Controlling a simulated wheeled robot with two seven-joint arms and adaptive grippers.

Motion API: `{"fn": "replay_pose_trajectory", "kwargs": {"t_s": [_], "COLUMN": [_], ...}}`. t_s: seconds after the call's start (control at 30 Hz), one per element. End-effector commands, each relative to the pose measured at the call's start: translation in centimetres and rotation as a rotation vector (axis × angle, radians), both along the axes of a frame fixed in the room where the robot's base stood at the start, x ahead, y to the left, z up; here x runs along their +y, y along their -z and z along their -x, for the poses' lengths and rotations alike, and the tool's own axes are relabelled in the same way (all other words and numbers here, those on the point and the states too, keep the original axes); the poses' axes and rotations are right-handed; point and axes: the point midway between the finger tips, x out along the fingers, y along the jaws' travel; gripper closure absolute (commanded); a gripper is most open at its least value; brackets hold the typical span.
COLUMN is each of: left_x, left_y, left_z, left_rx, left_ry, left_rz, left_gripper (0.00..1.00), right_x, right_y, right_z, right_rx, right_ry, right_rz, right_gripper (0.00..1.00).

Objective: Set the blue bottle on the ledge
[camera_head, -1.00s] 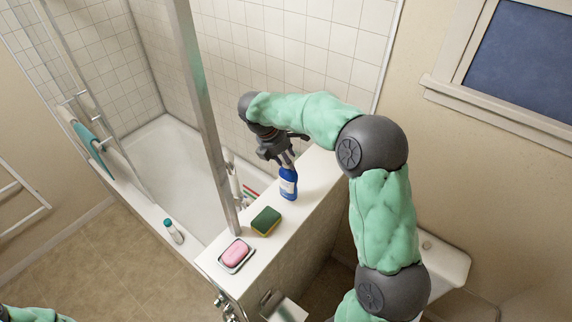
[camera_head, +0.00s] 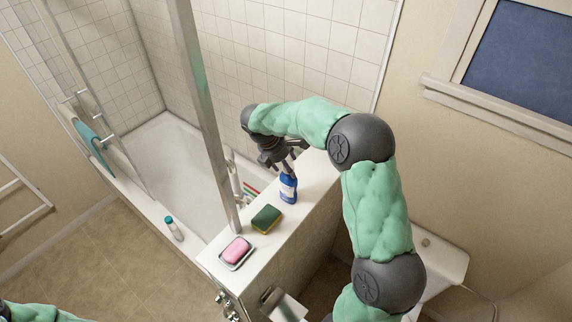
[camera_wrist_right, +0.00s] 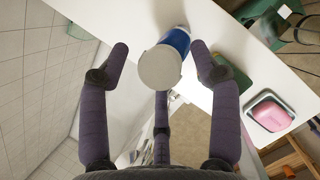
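The blue bottle (camera_head: 289,189) with a white label stands upright on the white ledge (camera_head: 316,172) beside the tub. In the right wrist view the bottle (camera_wrist_right: 178,42) shows its pale round cap toward the camera. My right gripper (camera_head: 286,161) is just above and behind the bottle's top. In the wrist view its dark fingers (camera_wrist_right: 161,70) are spread around the cap, with narrow gaps at both sides.
A green and yellow sponge (camera_head: 267,218) and a pink soap (camera_head: 237,250) in a dish lie on the ledge nearer the front. A metal post (camera_head: 205,115) rises left of the bottle. A small white bottle (camera_head: 174,229) stands on the tub's rim.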

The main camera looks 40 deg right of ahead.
Motion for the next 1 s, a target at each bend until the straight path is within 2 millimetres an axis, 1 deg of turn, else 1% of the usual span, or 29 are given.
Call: {"fn": "replay_pose_trajectory", "kwargs": {"t_s": [0.13,0.27,0.37,0.7,0.8,0.9,1.0], "left_x": [0.0,0.0,0.0,0.0,0.0,0.0,0.0], "left_y": [0.0,-0.1,0.1,0.8,0.8,0.9,0.9], "left_z": [0.0,0.0,0.0,0.0,0.0,0.0,0.0], "left_rx": [0.0,0.0,0.0,0.0,0.0,0.0,0.0], "left_ry": [0.0,0.0,0.0,0.0,0.0,0.0,0.0], "left_rz": [0.0,0.0,0.0,0.0,0.0,0.0,0.0], "left_gripper": [0.6,0.6,0.6,0.6,0.6,0.6,0.6], "right_x": [0.0,0.2,0.7,3.2,3.8,4.2,4.4], "right_y": [-0.1,-0.8,-2.1,-8.3,-9.7,-10.6,-11.2], "right_z": [0.0,-0.1,-0.2,-0.7,-0.8,-0.9,-0.9], "right_rx": [0.0,-0.003,-0.003,-0.004,-0.003,-0.001,-0.001], "right_ry": [0.0,0.0,0.001,-0.001,0.0,0.0,-0.001], "right_rz": [0.0,0.001,0.001,0.001,0.0,0.0,0.0], "right_gripper": [0.37,0.37,0.37,0.37,0.37,0.37,0.37]}}
